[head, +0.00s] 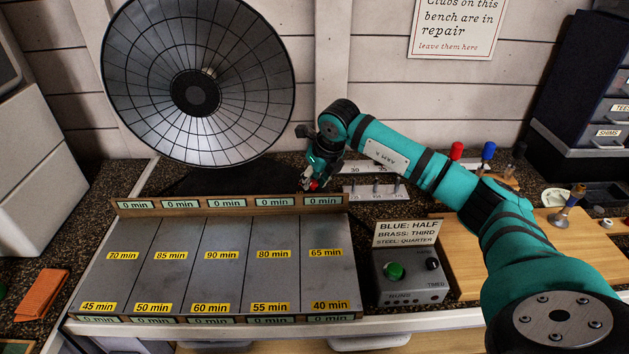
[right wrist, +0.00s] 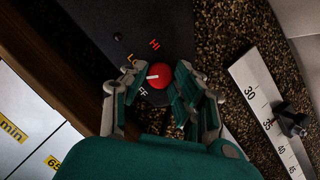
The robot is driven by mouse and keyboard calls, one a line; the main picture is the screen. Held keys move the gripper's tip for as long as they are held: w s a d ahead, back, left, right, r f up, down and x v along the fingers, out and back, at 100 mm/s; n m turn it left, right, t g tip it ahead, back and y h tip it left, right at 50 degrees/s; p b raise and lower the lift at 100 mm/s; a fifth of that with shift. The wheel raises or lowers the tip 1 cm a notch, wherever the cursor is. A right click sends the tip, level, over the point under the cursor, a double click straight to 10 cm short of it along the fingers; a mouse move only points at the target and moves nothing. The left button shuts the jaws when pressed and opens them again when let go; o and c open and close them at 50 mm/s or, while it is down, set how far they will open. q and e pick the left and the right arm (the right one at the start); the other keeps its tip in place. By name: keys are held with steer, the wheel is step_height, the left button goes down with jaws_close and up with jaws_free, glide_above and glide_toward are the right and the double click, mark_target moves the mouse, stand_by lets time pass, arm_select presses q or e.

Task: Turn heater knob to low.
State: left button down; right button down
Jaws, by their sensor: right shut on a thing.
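The red heater knob (right wrist: 161,74) sits on a dark panel (right wrist: 128,24) in the right wrist view, with a white pointer line across its left side. The line points left, between the OFF mark and the partly hidden LO mark; HI (right wrist: 154,44) is above the knob. My right gripper (right wrist: 158,79) is shut on the knob, one finger on each side. In the head view, my right gripper (head: 314,182) is at the back of the bench, with a little of the red knob showing. The dark round heater dish (head: 240,117) stands behind to the left. My left gripper is out of view.
A metal tray with minute labels (head: 180,230) fills the front left. A grey box with a green button (head: 393,271) stands right of it. A ruler (right wrist: 270,115) lies right of the knob panel. Red and blue handled tools (head: 456,151) stand behind my right arm.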

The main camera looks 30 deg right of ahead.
steer(key=m+h+b, duration=0.1)
steer(key=m+h, duration=0.1)
steer(key=m, duration=0.3)
steer(key=shift+a+b, duration=0.15)
steer(key=shift+b, duration=0.25)
stand_by(0.3)
steer(key=c, duration=1)
jaws_free()
steer(key=shift+r, duration=0.15)
steer(key=v, duration=1.1)
steer(key=shift+w+r, duration=0.1)
steer(key=shift+r, duration=0.35)
